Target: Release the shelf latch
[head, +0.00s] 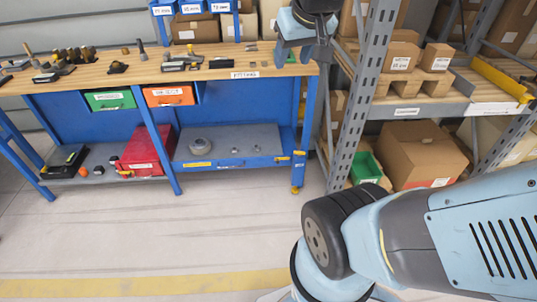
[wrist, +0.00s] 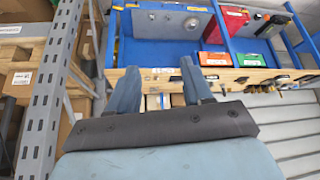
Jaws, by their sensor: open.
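My gripper (head: 302,48) is open and empty. It is high at the right end of the workbench, in front of the rack upright. Its two spread fingers also show in the wrist view (wrist: 157,78), with nothing between them. The grey lower shelf (head: 232,140) of the blue bench has a blue front edge. A small yellow latch-like part (head: 283,158) sits at that edge's right end, well below my gripper. In the wrist view the shelf (wrist: 172,24) is at the top, and small yellow parts (wrist: 117,7) show beside it. I cannot tell the latch's position.
The wooden benchtop (head: 215,67) holds several tools at the left. A green bin (head: 110,99), an orange bin (head: 168,95) and a red box (head: 143,151) are below. A metal rack upright (head: 358,85) stands close at the right. The floor in front is clear.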

